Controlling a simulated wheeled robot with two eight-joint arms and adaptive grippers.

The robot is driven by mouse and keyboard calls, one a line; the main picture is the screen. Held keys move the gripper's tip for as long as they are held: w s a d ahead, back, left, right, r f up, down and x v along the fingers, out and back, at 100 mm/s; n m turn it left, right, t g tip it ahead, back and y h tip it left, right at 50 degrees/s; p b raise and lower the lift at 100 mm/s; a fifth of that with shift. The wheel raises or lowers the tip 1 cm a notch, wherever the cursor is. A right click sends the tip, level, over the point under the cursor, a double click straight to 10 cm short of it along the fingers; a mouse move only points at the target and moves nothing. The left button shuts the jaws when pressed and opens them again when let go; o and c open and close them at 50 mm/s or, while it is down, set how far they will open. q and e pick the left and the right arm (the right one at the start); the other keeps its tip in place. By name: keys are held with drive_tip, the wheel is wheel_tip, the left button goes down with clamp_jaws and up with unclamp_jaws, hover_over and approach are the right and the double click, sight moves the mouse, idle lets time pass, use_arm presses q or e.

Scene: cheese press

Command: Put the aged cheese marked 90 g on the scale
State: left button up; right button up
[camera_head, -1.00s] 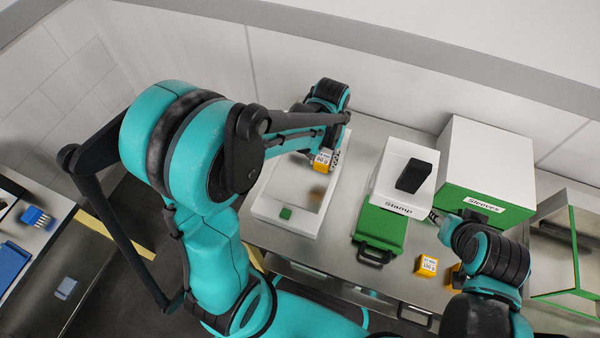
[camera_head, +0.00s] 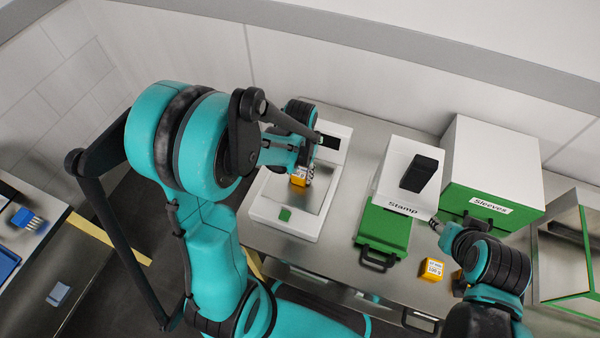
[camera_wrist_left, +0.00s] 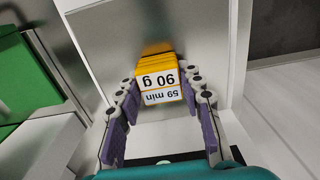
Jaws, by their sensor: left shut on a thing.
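The aged cheese (camera_head: 298,181) is a small yellow-orange block. Its white label reads 90 g and 59 min in the left wrist view (camera_wrist_left: 161,86). My left gripper (camera_head: 303,174) is shut on it, with a finger on each side. The cheese is over the metal plate of the white scale (camera_head: 266,208), low near its middle; I cannot tell whether it touches the plate. The scale has a green button (camera_head: 285,214) at the front and a dark display at the back. My right gripper (camera_head: 437,225) is beside the stamp; its fingers are too small to read.
The white stamp machine (camera_head: 405,172) with a green base stands right of the scale. Another yellow block (camera_head: 432,270) lies at the table front, and one more is partly hidden by my right arm. Bare table separates scale and stamp.

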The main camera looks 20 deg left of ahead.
use_arm(q)
drive_tip(key=shift+f, duration=0.15)
drive_tip(key=o, duration=1.2)
drive_tip(key=shift+r, duration=0.25)
wheel_tip(320, 180, up, 11)
drive_tip(key=p, duration=0.4)
drive_tip(key=s+d+r+t, duration=0.1)
drive_tip(key=s+r+t, duration=0.1)
drive_tip(key=r, duration=0.1)
drive_tip(key=s+d+r+t, duration=0.1)
drive_tip(key=s+r+t, duration=0.1)
drive_tip(key=s, duration=0.1)
drive_tip(key=s+d+r+t, duration=0.1)
drive_tip(key=s+r+t, duration=0.2)
drive_tip(key=shift+d+r+m+p, duration=0.1)
drive_tip(key=shift+r+m+p, duration=0.2)
drive_tip(key=shift+w+f, duration=0.1)
